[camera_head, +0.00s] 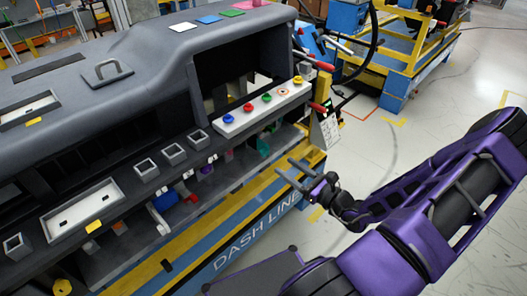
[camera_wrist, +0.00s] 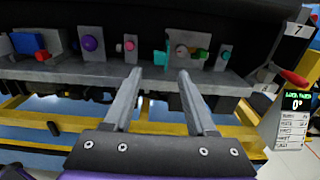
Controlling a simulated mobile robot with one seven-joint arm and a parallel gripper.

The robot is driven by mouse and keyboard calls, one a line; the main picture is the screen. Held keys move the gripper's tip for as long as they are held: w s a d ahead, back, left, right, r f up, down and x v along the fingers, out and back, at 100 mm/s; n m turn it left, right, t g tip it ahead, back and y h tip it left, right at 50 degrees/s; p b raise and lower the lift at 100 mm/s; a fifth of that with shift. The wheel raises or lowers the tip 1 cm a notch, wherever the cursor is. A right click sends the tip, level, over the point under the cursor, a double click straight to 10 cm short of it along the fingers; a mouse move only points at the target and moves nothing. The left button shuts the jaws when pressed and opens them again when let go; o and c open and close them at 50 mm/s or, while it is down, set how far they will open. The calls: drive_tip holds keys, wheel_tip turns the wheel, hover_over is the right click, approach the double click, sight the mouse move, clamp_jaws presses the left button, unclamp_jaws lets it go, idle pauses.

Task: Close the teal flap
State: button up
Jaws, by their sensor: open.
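A teal piece (camera_head: 262,147) shows under the dashboard's right end in the head view, small and partly in shadow. In the wrist view a teal piece (camera_wrist: 159,58) stands just beyond the fingertips, left of a grey round part. A second, smaller teal block (camera_wrist: 224,55) sits farther right on the same shelf. I cannot tell which is the flap's panel or how far it stands open. My gripper (camera_head: 286,170) is open and empty in front of the shelf edge. Its two parallel fingers (camera_wrist: 159,73) point toward the shelf, apart from the teal pieces.
The grey shelf (camera_wrist: 80,73) also carries a purple knob (camera_wrist: 89,44), a pink part (camera_wrist: 130,43) and a red and blue part. A white strip with coloured buttons (camera_head: 261,106) lies above. A display sign (camera_wrist: 295,103) and red handle stand at right. The floor at right is open.

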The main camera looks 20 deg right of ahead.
sight(266, 154)
drive_tip(key=x, duration=1)
drive_tip(key=shift+w, duration=0.2)
drive_tip(key=shift+a+f, duration=0.1)
clamp_jaws()
